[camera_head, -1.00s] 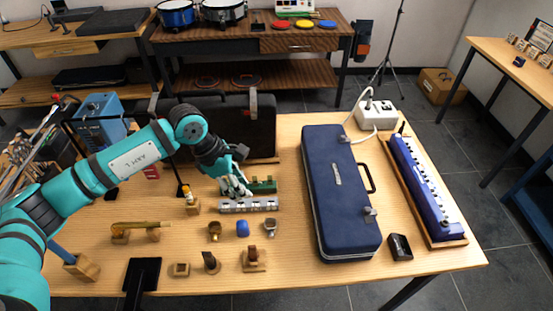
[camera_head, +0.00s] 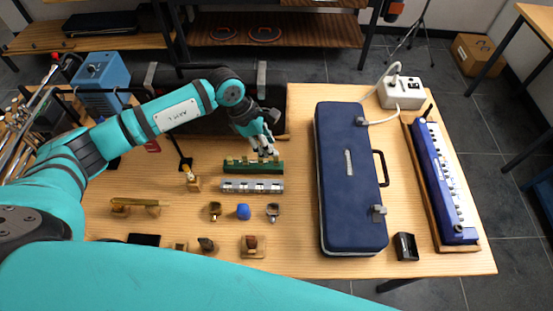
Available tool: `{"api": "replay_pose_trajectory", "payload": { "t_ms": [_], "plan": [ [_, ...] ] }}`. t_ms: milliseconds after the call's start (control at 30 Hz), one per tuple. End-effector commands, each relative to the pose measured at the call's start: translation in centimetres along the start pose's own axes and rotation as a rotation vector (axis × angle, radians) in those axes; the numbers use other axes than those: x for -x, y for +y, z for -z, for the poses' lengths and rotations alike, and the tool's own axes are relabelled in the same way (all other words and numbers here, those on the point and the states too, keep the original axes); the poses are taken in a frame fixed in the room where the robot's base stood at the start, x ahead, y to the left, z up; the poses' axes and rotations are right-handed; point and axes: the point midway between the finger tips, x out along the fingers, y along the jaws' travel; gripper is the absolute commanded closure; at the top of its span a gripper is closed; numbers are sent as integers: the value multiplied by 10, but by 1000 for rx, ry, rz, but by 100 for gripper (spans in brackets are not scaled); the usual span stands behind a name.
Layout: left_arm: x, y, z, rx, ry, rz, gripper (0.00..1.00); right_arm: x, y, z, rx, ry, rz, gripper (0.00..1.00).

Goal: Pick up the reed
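My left gripper (camera_head: 266,151) points down over the back edge of a green rack (camera_head: 275,168). The rack has several small tan pieces along its top; these may be reeds, but they are too small to tell. The gripper's fingers are small and partly overlapping, so I cannot tell whether they are open or hold anything. A silver rack (camera_head: 252,187) with several slots lies just in front of the green one. My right gripper is not in view.
A dark blue case (camera_head: 340,205) lies right of the racks. Small parts, including a blue piece (camera_head: 243,211) and a wooden stand (camera_head: 253,247), stand in front. A blue-violet instrument (camera_head: 440,185) lies at the right edge. My teal arm link covers the bottom.

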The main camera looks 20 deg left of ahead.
Motion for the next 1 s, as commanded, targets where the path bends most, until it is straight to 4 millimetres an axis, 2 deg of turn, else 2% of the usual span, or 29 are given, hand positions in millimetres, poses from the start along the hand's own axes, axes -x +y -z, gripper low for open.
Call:
{"api": "replay_pose_trajectory", "payload": {
  "t_ms": [267, 400, 500, 600, 800, 867, 1000],
  "plan": [
    [-22, -1, 0, 1, 0, 3, 68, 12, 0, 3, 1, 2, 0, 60],
    [-43, -2, 2, 2, 1, 3, 68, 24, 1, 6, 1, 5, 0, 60],
    [-58, -1, 2, 1, 0, 1, 68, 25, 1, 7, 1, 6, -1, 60],
    [-64, 0, 2, 0, 0, 0, 68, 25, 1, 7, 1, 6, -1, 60],
    [-66, 0, 3, -1, 1, -1, 68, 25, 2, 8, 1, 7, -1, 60],
    [-66, 0, 3, -1, 1, -1, 74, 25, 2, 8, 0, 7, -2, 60],
    [-66, 0, 3, -1, 1, -1, 92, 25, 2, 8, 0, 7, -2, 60]
  ]
}}
